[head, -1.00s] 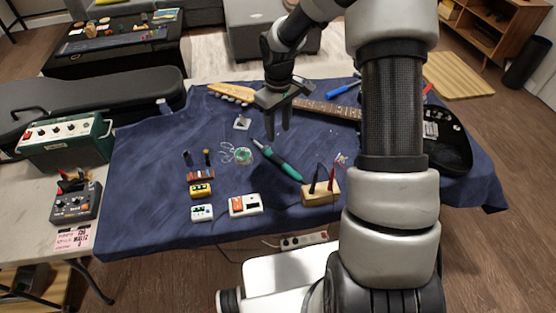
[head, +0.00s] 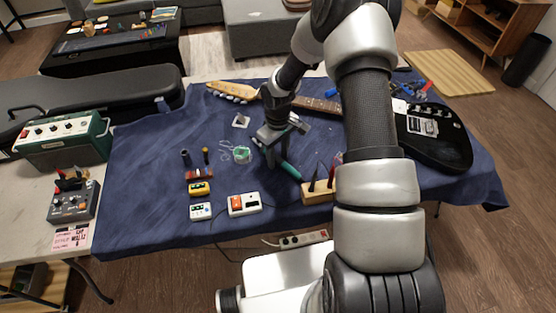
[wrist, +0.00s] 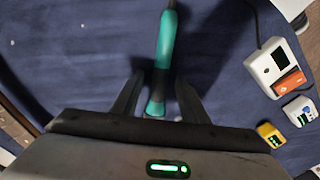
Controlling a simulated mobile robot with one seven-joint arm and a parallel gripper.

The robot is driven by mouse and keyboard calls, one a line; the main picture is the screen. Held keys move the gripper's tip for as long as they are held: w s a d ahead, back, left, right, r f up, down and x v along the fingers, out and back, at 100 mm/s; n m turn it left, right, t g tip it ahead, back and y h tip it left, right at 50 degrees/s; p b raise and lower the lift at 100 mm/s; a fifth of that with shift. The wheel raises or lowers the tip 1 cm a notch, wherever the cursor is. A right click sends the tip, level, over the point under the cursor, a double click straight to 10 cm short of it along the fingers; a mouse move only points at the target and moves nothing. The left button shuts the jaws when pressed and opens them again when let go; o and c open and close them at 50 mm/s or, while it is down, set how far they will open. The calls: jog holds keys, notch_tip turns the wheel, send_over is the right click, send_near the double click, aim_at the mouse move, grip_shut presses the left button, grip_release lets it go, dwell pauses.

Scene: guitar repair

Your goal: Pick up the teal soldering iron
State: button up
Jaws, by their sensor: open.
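The teal soldering iron (head: 289,169) lies on the blue cloth, with its far end hidden behind my gripper in the head view. In the wrist view the teal handle (wrist: 165,45) runs up the middle of the picture, and its near end sits between my open fingers. My gripper (head: 274,160) points down over the handle, and it also shows in the wrist view (wrist: 157,97). A finger stands on each side of the handle with a gap. I cannot tell how far the fingertips are above the cloth.
A green spool (head: 242,155) lies to the left. A wooden block (head: 317,192) with probes stands to the right. A white meter (head: 244,204) and a yellow box (head: 199,189) are nearer the front. A black guitar (head: 435,137) lies behind, partly hidden by my arm.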

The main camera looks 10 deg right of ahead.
aim_at(277, 156)
grip_shut()
dwell(0.4)
jog(key=shift+r, duration=0.15)
notch_tip(277, 156, up, 9)
jog(key=w+a+f+n+b, duration=0.1)
jog(key=w+n+b, duration=0.3)
jog(key=w, duration=1.3)
jog(key=shift+f+n+y, duration=0.3)
jog(key=shift+f+n, duration=0.2)
jog(key=shift+n, duration=0.2)
